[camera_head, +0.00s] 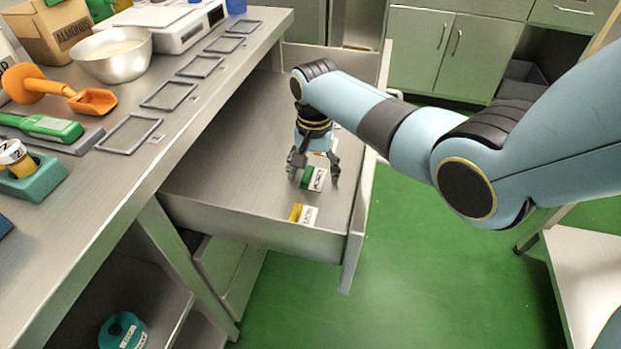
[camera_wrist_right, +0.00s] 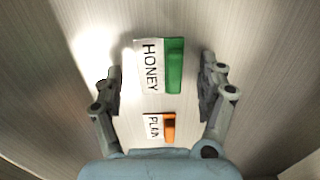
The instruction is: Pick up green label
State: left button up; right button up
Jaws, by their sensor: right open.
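The green label (camera_head: 314,178) is a small white card with a green band, lying in the open drawer (camera_head: 225,187). In the right wrist view the green label (camera_wrist_right: 161,66) reads HONEY and lies between and just beyond the fingertips. My right gripper (camera_head: 313,178) points down into the drawer, over the label, with its fingers apart on either side. In the wrist view the gripper (camera_wrist_right: 161,82) is open and empty. My left gripper is in neither view.
An orange-banded label (camera_wrist_right: 159,126) lies close beside the green one, and a yellow-banded label (camera_head: 303,214) lies near the drawer's front. The drawer walls surround the labels. The counter (camera_head: 95,190) at left holds a bowl (camera_head: 113,55), an orange scoop (camera_head: 92,101) and several grey frames.

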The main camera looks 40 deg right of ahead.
jog(key=shift+s, duration=0.1)
grip_shut()
dwell(0.4)
